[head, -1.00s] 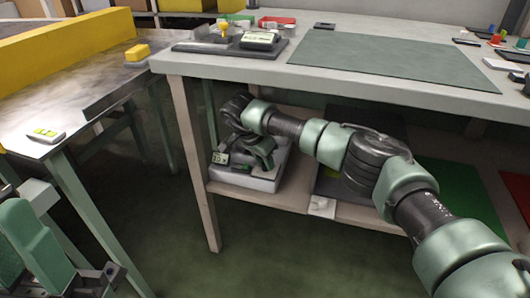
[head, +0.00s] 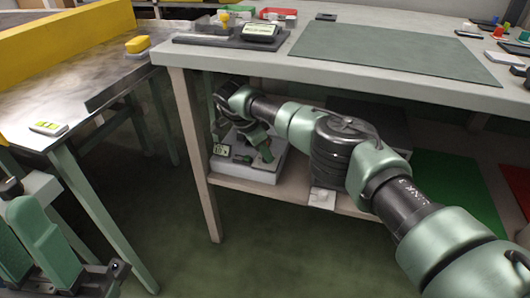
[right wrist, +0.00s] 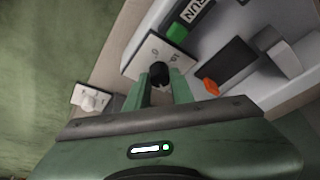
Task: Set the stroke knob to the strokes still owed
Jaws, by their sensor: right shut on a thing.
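The stroke knob (right wrist: 159,73) is small and black, on a pale plate with dark marks, in the right wrist view. My right gripper (right wrist: 161,82) has its two green fingers on either side of the knob and is shut on it. The marks are too small to read. In the head view the pale machine (head: 247,168) carrying the knob stands on the lower shelf. My right gripper (head: 262,150) reaches down to it there, and the knob is hidden. Green and dark parts of my left arm show at the lower left; its jaw state is unclear.
On the machine are a RUN label (right wrist: 196,11), a green block (right wrist: 177,32) and an orange part (right wrist: 210,86). A white switch-like fitting (right wrist: 90,97) sits on the shelf edge. The worktable (head: 400,88) overhangs the shelf. A metal table (head: 75,95) stands at left.

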